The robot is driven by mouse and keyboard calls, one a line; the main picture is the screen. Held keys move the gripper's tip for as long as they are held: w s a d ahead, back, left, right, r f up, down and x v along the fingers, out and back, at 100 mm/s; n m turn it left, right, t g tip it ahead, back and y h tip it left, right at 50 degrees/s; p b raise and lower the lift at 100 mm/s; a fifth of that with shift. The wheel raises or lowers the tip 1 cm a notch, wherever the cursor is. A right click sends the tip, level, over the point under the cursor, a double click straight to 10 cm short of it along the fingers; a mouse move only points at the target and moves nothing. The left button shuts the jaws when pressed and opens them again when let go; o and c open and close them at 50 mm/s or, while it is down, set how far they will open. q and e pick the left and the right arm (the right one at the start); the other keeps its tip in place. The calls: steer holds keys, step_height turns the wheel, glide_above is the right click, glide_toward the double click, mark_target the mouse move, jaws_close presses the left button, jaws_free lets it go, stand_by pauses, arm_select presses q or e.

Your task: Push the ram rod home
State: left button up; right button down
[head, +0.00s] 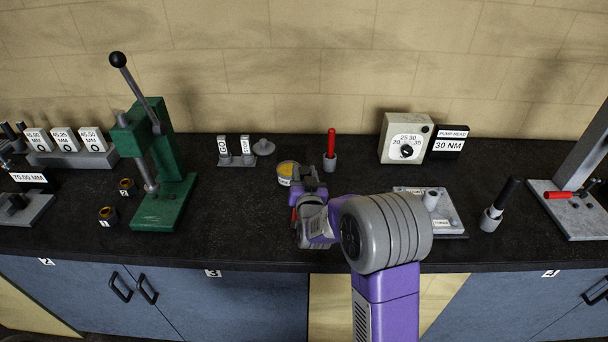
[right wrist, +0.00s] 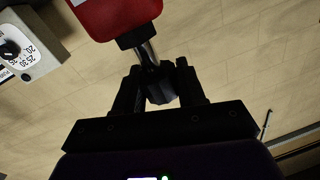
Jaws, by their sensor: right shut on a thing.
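In the right wrist view, my right gripper (right wrist: 161,88) is shut around a dark end piece of a silver rod, which looks like the ram rod (right wrist: 146,52). The rod runs up through a dark collar into a red body (right wrist: 115,14), cut off by the top edge. A short bare length of rod shows between collar and jaws. In the head view, my right gripper (head: 306,182) is over the middle of the bench. My arm hides most of what it holds, and only a small red patch shows beside it. My left gripper is not in view.
A yellow-topped tin (head: 287,171) and a red-handled tool (head: 331,144) in a grey cup stand close to the gripper. A green press (head: 165,200) is left. A dial box (head: 394,128) and a grey plate (head: 455,229) are right. Bench between press and gripper is mostly clear.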

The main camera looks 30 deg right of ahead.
steer(key=shift+s+f, duration=0.1)
steer(key=shift+f, duration=0.25)
steer(key=c, duration=0.9)
jaws_free()
steer(key=shift+o, duration=1)
steer(key=shift+r, duration=0.2)
steer(key=v, duration=0.7)
steer(key=shift+s, duration=0.25)
